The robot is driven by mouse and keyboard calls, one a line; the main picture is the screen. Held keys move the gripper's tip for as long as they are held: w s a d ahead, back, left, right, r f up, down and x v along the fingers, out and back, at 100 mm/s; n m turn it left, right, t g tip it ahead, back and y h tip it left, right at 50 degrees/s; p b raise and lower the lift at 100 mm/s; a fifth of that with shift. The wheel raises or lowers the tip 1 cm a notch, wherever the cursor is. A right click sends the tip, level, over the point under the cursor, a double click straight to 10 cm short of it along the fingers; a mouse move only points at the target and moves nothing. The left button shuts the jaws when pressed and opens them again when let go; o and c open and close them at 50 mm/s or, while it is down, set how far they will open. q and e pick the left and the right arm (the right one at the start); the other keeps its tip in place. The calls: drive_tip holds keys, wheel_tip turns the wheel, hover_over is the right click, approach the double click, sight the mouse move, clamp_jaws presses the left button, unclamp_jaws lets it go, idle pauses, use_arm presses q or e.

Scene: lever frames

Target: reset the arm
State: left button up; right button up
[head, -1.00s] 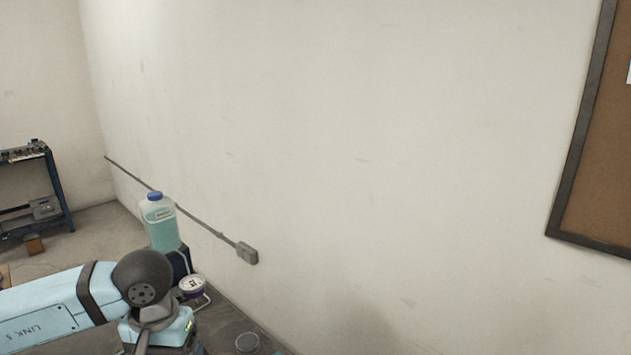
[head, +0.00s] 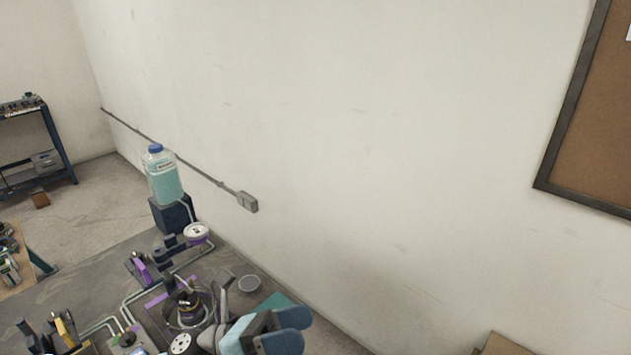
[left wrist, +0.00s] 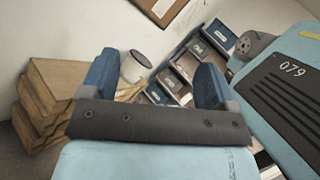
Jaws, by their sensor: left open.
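My left gripper (head: 296,331) shows at the bottom middle of the head view, above the near right side of the workbench. Its two blue fingers stand apart. It also shows in the left wrist view (left wrist: 153,72), with its fingers spread and nothing held between them. My right gripper is in neither view.
A bottle of teal liquid (head: 164,178) stands on a dark block at the bench's far end. A small round grey dish (head: 249,284) lies near the wall. The left wrist view shows stacked brown boxes (left wrist: 45,95), a white tub (left wrist: 134,66) and labelled bins (left wrist: 200,47).

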use_arm(q)
drive_tip(key=w+a+f+n+t+y+p, duration=0.1)
drive_tip(key=a+f+n+t+y, duration=0.5)
drive_tip(key=n, duration=0.9)
drive_tip(key=w+a+f+n+t+y+p, duration=0.1)
drive_tip(key=a+f+n+t+y, duration=0.2)
drive_tip(key=f+n+t+y, duration=0.85)
drive_tip(key=s+a+f+n+g+y, duration=0.1)
drive_tip(key=s+a+f+n+g, duration=0.6)
drive_tip(key=s+f+n, duration=0.4)
drive_tip(key=n+g, duration=0.1)
drive_tip(key=n, duration=0.4)
drive_tip(key=shift+s+a+f+n, duration=0.2)
drive_tip(key=shift+s+f+n, duration=0.15)
